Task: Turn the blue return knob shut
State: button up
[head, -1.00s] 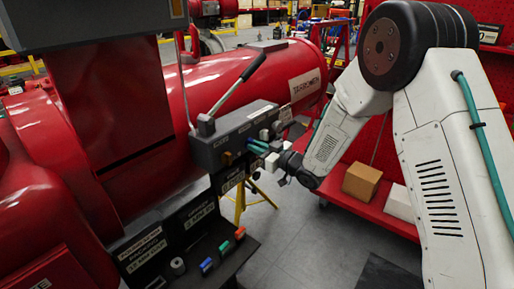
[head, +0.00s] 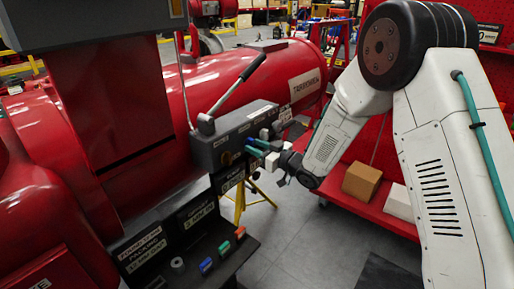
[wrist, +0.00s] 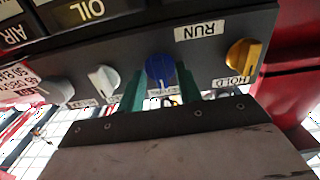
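The blue knob (wrist: 160,72) is on the front of a dark grey control box (head: 215,150), with its pale pointer mark toward the bottom of the wrist view. My gripper (wrist: 160,82) has its two green fingers on either side of the knob, left and right. Narrow gaps seem to show between fingers and knob, so I see no clear grip. In the head view my gripper (head: 256,147) reaches the box from the right, and the fingers look spread. The label below the knob is partly hidden.
A yellow knob (wrist: 243,56) marked HOLD is to the right in the wrist view. A white knob (wrist: 103,78) and a grey knob (wrist: 58,92) are to the left. A lever (head: 236,85) rises from the box top. A red tank (head: 240,75) stands behind.

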jog(key=shift+d, duration=0.1)
jog(key=v, duration=0.7)
jog(key=shift+s+d, duration=0.25)
